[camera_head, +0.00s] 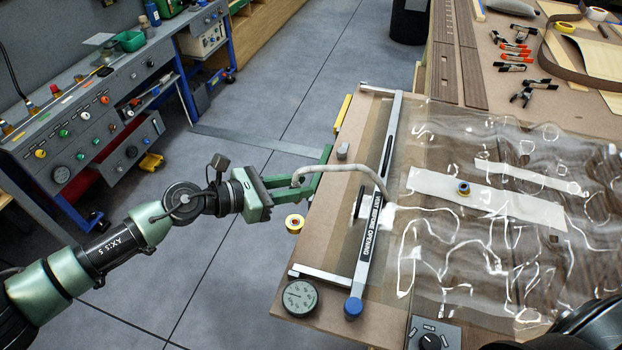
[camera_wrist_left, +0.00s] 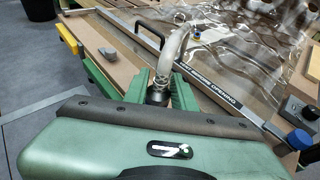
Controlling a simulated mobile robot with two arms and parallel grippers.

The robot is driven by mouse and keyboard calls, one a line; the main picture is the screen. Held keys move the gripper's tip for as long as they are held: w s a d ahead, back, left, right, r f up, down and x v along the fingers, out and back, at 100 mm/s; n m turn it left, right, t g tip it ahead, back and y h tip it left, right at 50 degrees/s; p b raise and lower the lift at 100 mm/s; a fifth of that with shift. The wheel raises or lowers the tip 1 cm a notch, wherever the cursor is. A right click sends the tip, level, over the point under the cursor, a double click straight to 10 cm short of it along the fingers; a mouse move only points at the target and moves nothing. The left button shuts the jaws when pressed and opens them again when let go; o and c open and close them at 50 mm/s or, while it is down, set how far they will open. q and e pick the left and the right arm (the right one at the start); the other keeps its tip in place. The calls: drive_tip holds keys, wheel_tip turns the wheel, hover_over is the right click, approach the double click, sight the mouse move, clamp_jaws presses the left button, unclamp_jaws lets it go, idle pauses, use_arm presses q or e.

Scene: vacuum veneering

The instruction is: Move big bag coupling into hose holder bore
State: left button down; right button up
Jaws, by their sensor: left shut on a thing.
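My left gripper (camera_head: 312,180) reaches over the left edge of the bag table. Its green fingers are closed on the dark coupling at the end of a grey hose; the coupling (camera_wrist_left: 157,93) shows between the fingers in the left wrist view. A blue and yellow fitting (camera_head: 463,188) sits on a pale strip on the bag. I cannot make out which part is the hose holder or its bore. My right gripper is not seen.
The closing bar (camera_head: 368,238) lies along the bag's left side. A round gauge (camera_head: 299,297) and a dial box (camera_head: 434,335) stand at the near edge. A grey workbench (camera_head: 90,115) is at left. Clamps (camera_head: 513,57) lie at the far right. Open floor separates bench and table.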

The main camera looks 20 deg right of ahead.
use_arm(q)
drive_tip(key=shift+s+a+r, duration=0.1)
drive_tip(key=shift+a, duration=0.4)
drive_tip(key=shift+d+f, duration=0.1)
drive_tip(key=shift+f, duration=0.15)
drive_tip(key=shift+f+b, duration=0.55)
drive_tip(key=shift+b, duration=0.05)
wheel_tip(320, 180, down, 4)
drive_tip(key=b, duration=0.3)
drive_tip(key=shift+f+b, duration=0.1)
drive_tip(key=shift+b, duration=0.3)
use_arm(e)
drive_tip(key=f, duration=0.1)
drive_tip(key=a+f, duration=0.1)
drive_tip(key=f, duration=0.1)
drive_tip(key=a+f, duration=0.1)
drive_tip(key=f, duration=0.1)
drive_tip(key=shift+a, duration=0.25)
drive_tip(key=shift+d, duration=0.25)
